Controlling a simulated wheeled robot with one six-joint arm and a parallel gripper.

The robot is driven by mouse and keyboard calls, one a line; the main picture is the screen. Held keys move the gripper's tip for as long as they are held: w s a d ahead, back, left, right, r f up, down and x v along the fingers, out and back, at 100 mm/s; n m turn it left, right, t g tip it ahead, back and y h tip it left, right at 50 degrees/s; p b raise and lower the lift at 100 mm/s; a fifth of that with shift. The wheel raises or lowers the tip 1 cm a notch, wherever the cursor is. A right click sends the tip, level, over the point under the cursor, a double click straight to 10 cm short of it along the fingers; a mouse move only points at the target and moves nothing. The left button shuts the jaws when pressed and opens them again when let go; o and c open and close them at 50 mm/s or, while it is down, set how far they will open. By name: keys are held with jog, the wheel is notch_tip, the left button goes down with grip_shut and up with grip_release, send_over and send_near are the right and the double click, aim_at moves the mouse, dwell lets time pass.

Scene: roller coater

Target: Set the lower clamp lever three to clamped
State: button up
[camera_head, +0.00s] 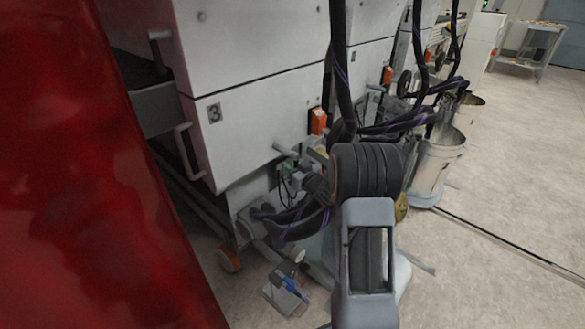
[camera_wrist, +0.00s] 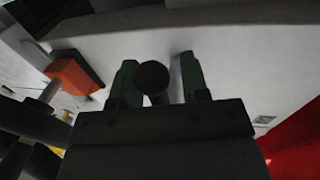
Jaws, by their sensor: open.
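A dark round knob (camera_wrist: 152,77), seen end-on, stands out from a white panel in the wrist view. My gripper (camera_wrist: 158,72) is open, with one green finger on each side of the knob. I cannot tell whether either finger touches it. My arm hides much of the area around my gripper there.
An orange box (camera_head: 318,121) sits on the machine close to my arm; it also shows in the wrist view (camera_wrist: 74,76). Thick black hoses (camera_head: 342,70) hang beside it. A large red surface (camera_head: 120,180) fills the left. Buckets (camera_head: 438,160) stand at right; open floor lies beyond.

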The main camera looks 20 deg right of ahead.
jog(key=c, duration=0.7)
grip_shut()
jog(key=shift+f, duration=0.1)
